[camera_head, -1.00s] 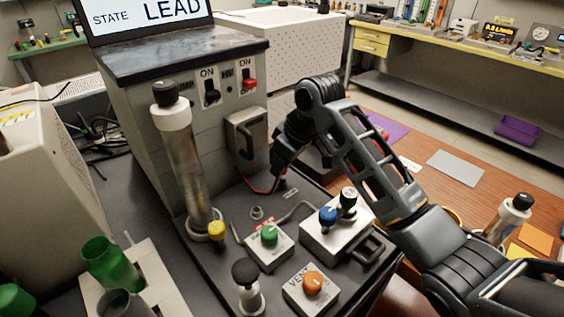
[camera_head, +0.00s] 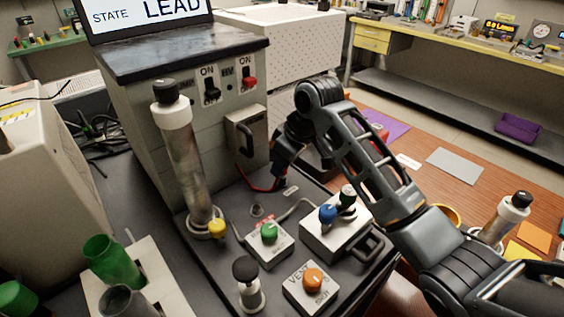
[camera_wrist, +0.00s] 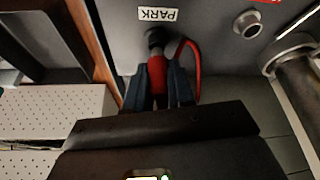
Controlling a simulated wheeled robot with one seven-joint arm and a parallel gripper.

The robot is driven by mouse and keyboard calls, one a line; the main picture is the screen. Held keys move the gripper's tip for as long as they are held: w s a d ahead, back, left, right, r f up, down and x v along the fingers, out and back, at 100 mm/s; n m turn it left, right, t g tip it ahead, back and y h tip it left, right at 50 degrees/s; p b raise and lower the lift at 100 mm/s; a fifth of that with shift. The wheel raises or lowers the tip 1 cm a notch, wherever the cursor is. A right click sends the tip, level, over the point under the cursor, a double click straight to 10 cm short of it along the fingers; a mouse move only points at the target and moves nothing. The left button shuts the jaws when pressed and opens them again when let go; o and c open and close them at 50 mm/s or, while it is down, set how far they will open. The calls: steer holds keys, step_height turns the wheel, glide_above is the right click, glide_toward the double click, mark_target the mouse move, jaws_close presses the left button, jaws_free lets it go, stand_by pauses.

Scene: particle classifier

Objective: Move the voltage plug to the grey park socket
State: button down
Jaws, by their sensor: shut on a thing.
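The voltage plug (camera_wrist: 158,75) has a red body and a dark front end, with a red lead looping off to its right in the wrist view. My gripper (camera_wrist: 167,82) is shut on it, with a blue-grey finger on either side. The plug's dark end is at a dark round fitting (camera_wrist: 154,38) beside the PARK label (camera_wrist: 158,14). I cannot tell how deep it sits, and the park socket is mostly hidden. In the head view my gripper (camera_head: 283,165) is low over the deck, and the red lead (camera_head: 257,188) runs behind it.
An empty ringed socket (camera_head: 257,210) is on the deck left of the PARK label. A metal cylinder (camera_head: 187,160), a green-knob box (camera_head: 268,243), a blue-knob box (camera_head: 334,232) and the cabinet with a handle (camera_head: 245,136) crowd around my arm.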

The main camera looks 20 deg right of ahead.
steer(key=shift+f, duration=0.8)
steer(key=c, duration=0.9)
jaws_free()
steer(key=shift+r, duration=0.1)
steer(key=v, duration=0.7)
steer(key=shift+s+r+b, duration=0.2)
steer(key=shift+r+b, duration=0.05)
steer(key=shift+b, duration=0.05)
steer(key=shift+d, duration=0.15)
